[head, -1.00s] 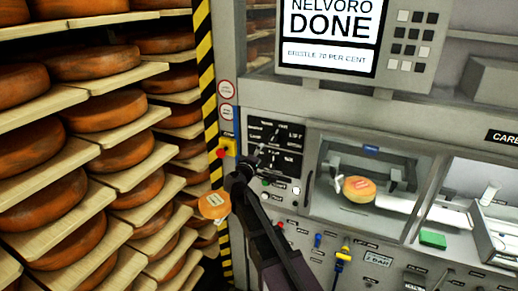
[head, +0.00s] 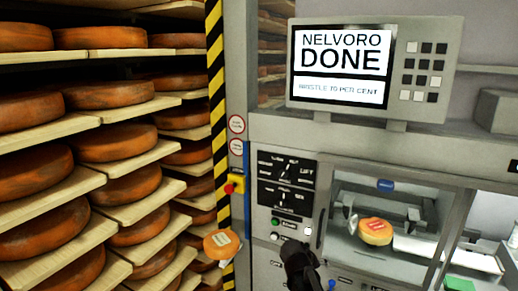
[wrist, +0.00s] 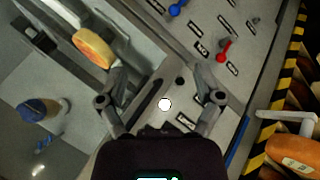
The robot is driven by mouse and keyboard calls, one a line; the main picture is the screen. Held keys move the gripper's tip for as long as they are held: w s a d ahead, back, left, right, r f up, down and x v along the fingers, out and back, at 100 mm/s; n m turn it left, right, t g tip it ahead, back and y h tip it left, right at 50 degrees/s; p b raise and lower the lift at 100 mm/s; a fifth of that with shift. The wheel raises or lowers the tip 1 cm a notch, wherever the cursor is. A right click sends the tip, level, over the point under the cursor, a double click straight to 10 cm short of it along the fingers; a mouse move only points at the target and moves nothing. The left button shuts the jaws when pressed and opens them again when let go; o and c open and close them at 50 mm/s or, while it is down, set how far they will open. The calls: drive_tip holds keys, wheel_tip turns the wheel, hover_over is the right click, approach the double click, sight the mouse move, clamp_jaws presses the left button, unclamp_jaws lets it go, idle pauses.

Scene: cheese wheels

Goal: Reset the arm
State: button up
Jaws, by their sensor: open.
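My gripper (wrist: 162,85) is open and empty in the wrist view, with its two fingers spread in front of the grey machine panel (wrist: 205,75). A round white button (wrist: 164,104) shows between the fingers, and I cannot tell how far off it is. In the head view the dark end of my arm (head: 300,268) is low in the picture, in front of the panel below the black control plate (head: 286,183). Its fingertips are not clear there.
Another labelled cheese (head: 221,244) is left of the machine, beside the yellow-black striped post (head: 217,130). Racks of cheese wheels (head: 110,147) fill the left. The screen (head: 343,64) reads "NELVORO DONE".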

drive_tip(key=s+a+f+m+g+y+b, duration=0.1)
drive_tip(key=s+f+g+y+b, duration=0.1)
drive_tip(key=s, duration=0.4)
drive_tip(key=s+a+f+g+y+b, duration=0.1)
drive_tip(key=s+f+g+y+b, duration=0.1)
drive_tip(key=s+f+y, duration=0.2)
drive_tip(key=s+f, duration=0.3)
drive_tip(key=shift+s+m+g, duration=0.2)
drive_tip(key=shift+m+g, duration=0.2)
